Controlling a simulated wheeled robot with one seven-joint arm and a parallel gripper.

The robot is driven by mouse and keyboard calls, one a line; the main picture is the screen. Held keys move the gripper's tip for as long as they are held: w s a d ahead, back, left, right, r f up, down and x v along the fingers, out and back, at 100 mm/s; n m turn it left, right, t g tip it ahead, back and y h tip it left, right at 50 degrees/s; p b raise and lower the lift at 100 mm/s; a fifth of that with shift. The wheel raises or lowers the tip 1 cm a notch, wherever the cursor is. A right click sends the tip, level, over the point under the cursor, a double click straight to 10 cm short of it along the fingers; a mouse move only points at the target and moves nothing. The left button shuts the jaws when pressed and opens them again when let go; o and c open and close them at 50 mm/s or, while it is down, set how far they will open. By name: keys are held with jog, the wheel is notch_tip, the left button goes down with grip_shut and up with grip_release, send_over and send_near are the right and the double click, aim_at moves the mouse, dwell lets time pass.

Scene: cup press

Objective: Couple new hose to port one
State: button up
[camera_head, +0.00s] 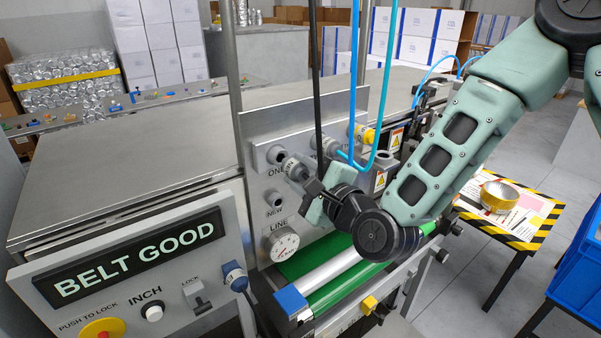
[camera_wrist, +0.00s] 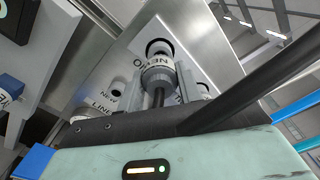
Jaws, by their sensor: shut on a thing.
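My gripper (camera_head: 311,190) is shut on a grey hose coupling (camera_head: 296,168) in front of the grey port panel. In the wrist view the held coupling (camera_wrist: 158,74) carries the lettering NEW, and a black hose (camera_wrist: 262,88) runs near it. Port one (camera_head: 275,154), a round socket above the label ONE, is just up and left of the coupling. In the wrist view a dark round socket (camera_wrist: 159,47) lies just beyond the coupling's front end; I cannot tell whether they touch. A holder (camera_head: 272,198) above the label NEW looks empty.
Another fitting (camera_head: 328,145) sits on the panel right of port one, near blue hoses (camera_head: 352,110). A green belt (camera_head: 320,258) runs under my gripper. A BELT GOOD display (camera_head: 135,258) stands at left.

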aim_at(291, 166)
jog(key=shift+b+x, duration=0.35)
jog(key=shift+x, duration=1.25)
jog(key=o, duration=1.2)
jog(key=shift+s, duration=0.1)
jog(key=shift+c, duration=0.2)
